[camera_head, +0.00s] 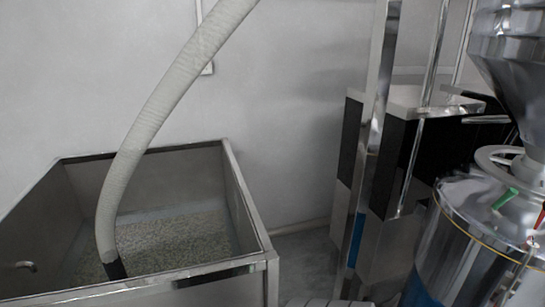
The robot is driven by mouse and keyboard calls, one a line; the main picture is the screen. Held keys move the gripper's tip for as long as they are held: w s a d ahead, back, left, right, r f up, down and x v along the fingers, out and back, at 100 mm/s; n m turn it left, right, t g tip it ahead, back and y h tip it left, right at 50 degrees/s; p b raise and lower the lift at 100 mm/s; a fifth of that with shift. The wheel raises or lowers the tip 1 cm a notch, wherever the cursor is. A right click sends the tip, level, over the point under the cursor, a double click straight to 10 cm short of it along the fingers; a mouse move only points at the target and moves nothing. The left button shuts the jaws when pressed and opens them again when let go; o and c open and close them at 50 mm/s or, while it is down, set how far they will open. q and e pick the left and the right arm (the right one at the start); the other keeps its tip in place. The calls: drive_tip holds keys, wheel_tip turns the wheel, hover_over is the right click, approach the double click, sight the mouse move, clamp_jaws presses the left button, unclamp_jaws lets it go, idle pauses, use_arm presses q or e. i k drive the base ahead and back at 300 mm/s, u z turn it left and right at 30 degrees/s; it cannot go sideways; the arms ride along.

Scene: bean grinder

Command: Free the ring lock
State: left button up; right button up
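At the right edge stands a shiny metal grinder (455,246) with a funnel-shaped hopper (512,55) above it. A pale grey ring (487,157) sits around the neck under the hopper; it may be the ring lock, but I cannot tell for sure. A small green handle (504,199) and a red-tipped piece (533,240) are on the grinder's top near the ring. A thin yellow line runs around the drum's upper part. The grinder's right side is cut off by the frame. Neither of my grippers can be made out.
A steel bin (249,219) with grainy contents (185,243) stands at the left, with a thick pale hose (153,115) reaching down into it. A dark cabinet with a light top (425,98) and steel posts (372,120) stand between bin and grinder. Some floor (308,262) is clear between them.

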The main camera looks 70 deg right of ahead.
sight(511, 192)
drive_tip(key=z, duration=3.8)
drive_tip(key=i, duration=0.5)
drive_tip(key=k, duration=0.5)
drive_tip(key=z, duration=0.6)
drive_tip(key=i, duration=0.85)
drive_tip(key=u, duration=0.75)
